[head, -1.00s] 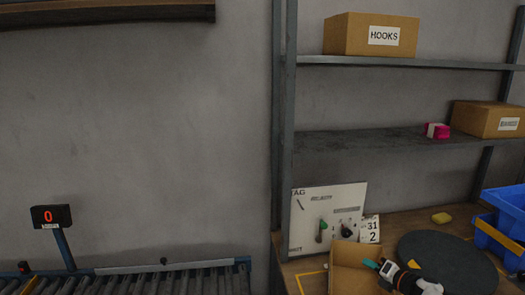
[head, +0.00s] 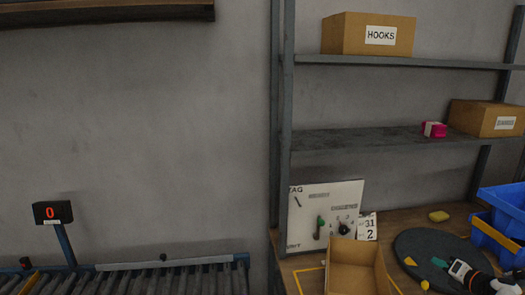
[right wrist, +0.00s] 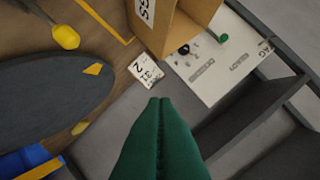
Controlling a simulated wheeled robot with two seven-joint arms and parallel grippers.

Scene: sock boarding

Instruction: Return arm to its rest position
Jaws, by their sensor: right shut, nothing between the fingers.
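My right gripper (head: 440,263) is at the lower right of the head view, over the dark round mat (head: 420,245). Its green fingertips point left and its black and white wrist runs off towards the bottom right corner. In the right wrist view its green fingers (right wrist: 160,103) are pressed together with nothing between them. My left gripper does not show in either view.
An open cardboard box (head: 355,252) stands left of the mat, in front of a white tag board (head: 325,200) and a number card (head: 367,227). Blue bins (head: 500,215) stand at the right. Shelves (head: 390,138) rise behind. A conveyor (head: 150,282) is at lower left.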

